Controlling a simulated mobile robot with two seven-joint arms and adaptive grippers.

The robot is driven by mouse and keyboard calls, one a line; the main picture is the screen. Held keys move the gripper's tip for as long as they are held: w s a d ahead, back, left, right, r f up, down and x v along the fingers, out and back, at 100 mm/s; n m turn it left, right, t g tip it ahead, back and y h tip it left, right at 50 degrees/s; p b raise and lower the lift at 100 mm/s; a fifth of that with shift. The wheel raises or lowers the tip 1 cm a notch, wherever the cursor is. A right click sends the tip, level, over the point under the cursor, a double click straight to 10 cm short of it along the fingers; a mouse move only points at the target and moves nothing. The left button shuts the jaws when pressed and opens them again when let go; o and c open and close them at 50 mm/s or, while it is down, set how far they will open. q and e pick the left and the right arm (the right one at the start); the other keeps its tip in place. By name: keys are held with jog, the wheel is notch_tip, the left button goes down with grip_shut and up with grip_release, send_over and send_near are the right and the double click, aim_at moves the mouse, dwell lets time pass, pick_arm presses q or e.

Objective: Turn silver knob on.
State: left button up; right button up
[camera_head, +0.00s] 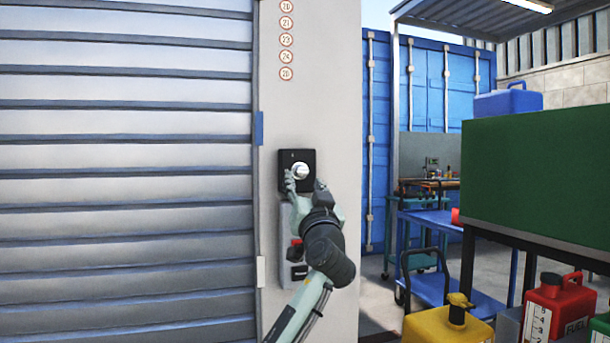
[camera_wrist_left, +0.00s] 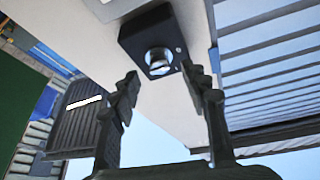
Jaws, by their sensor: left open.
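The silver knob (camera_head: 300,170) sits on a black switch box (camera_head: 285,158) mounted on the pale wall post. In the left wrist view the round silver knob (camera_wrist_left: 159,62) shows on the face of the black box (camera_wrist_left: 146,30). My left gripper (camera_head: 305,184) is at the box, its fingers spread to either side of the knob's lower part. In the left wrist view the open fingers (camera_wrist_left: 160,82) flank the knob with a gap on each side, and nothing is held. Whether a fingertip touches the box cannot be told. My right gripper is not in view.
Below the black box a grey panel (camera_head: 286,215) with a red part is partly hidden by my left arm. A ribbed roller shutter (camera_head: 125,170) fills the left. Fuel cans (camera_head: 560,305), a green board (camera_head: 540,180) and a blue cart (camera_head: 430,285) stand at the right.

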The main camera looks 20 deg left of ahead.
aim_at(302, 174)
pick_arm(q)
jog(key=shift+p+x, duration=0.3)
jog(key=shift+x, duration=1.65)
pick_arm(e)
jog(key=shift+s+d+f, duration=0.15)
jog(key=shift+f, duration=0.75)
pick_arm(q)
grip_shut()
